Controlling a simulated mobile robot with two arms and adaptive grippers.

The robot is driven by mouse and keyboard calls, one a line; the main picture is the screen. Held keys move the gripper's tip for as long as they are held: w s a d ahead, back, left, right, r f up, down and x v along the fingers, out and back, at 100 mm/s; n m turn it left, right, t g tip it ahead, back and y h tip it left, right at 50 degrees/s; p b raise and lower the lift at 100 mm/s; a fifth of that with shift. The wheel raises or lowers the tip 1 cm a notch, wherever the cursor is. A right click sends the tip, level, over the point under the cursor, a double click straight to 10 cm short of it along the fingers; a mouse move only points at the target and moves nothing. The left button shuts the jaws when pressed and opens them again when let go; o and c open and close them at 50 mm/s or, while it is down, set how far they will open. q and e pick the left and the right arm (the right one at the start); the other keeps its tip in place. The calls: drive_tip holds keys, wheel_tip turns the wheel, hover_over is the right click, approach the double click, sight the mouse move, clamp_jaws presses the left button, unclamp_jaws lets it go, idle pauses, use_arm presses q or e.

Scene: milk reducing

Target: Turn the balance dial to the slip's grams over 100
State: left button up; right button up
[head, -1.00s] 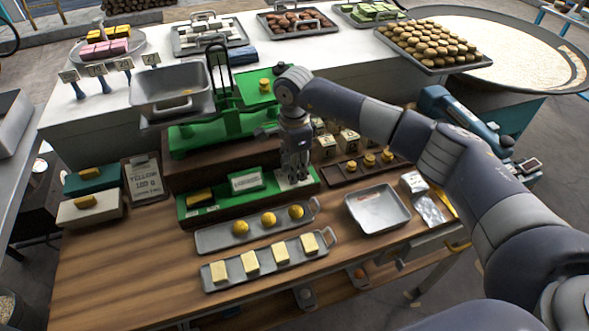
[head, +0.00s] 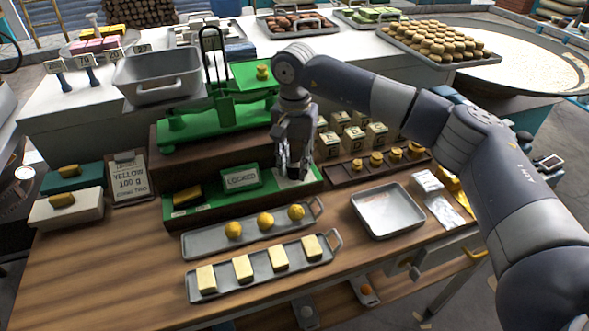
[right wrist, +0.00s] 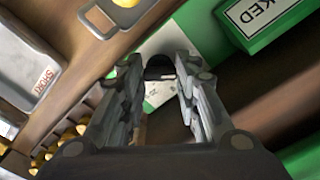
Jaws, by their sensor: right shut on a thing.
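My right gripper (head: 292,168) points down at the right end of the green balance base (head: 240,190). In the right wrist view (right wrist: 162,85) its fingers are shut on a dark round knob, the balance dial (right wrist: 158,68). A white plate with small marks (right wrist: 155,95) lies under the dial; its reading is too small to tell. The slip on a clipboard (head: 130,184) reads "YELLOW 100 g", with a smaller line I cannot read surely. A green block marked "LOCKED" (head: 240,179) sits on the base. The green balance (head: 215,122) stands behind, with a grey pan and a yellow weight.
In front are a tray with yellow balls (head: 195,247) and a tray with pale blocks (head: 203,298). An empty grey tray (head: 388,225) lies to the right. A wooden rack of brass weights (head: 345,178) stands close right of my gripper. Bare wood is at front left.

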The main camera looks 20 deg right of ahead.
sight(294, 168)
drive_tip(key=shift+n+b, duration=0.3)
drive_tip(key=shift+n, duration=0.4)
drive_tip(key=shift+r, duration=0.1)
drive_tip(key=o, duration=0.8)
wheel_tip(294, 168, up, 12)
idle(0.4)
